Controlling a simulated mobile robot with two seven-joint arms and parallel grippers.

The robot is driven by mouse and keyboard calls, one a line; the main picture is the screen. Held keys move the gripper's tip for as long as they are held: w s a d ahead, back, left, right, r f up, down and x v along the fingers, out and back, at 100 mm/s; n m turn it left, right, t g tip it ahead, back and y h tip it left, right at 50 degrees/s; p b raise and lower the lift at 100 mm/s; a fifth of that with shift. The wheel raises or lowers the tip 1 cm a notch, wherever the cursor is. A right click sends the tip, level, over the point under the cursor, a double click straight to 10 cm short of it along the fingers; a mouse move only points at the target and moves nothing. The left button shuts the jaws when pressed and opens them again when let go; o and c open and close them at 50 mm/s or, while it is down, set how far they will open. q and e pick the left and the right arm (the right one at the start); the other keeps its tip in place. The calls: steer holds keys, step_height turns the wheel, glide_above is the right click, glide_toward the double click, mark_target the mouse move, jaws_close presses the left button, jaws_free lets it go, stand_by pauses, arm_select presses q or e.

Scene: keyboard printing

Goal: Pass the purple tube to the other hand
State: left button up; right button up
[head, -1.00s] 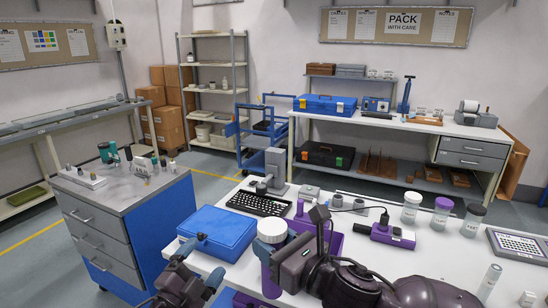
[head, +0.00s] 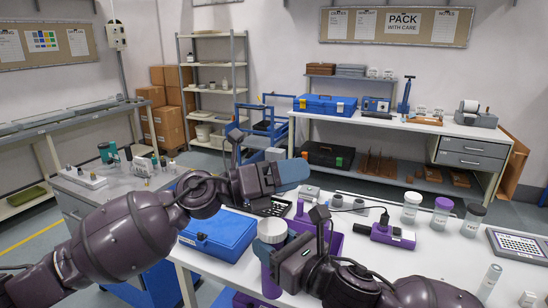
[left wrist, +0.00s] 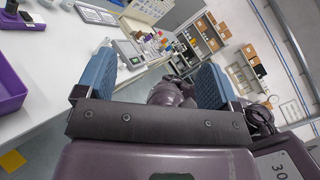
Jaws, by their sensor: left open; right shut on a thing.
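The purple tube (head: 269,280) with a white cap (head: 271,230) stands roughly upright near the table's front edge in the head view. My right gripper (head: 284,255) is shut on it just below the cap, and the fingers hide part of the tube. My left gripper (head: 293,172) is raised above the table, up and to the right of the cap, apart from the tube. In the left wrist view its two blue fingers (left wrist: 155,75) are spread wide with nothing between them. I cannot make out the tube in that view.
A closed blue case (head: 222,236) lies left of the tube. A purple bin (head: 332,246) is just behind my right gripper.

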arm_select(q)
step_height(320, 180, up, 2)
steer(key=s+d+m+g+y, duration=0.2)
steer(key=d+m+g+y, duration=0.1)
steer(key=m, duration=0.2)
steer(key=m+y, duration=1.2)
steer(key=y, duration=0.4)
glide_toward(274, 226)
step_height(274, 226, down, 9)
steer(key=shift+s+d, duration=0.1)
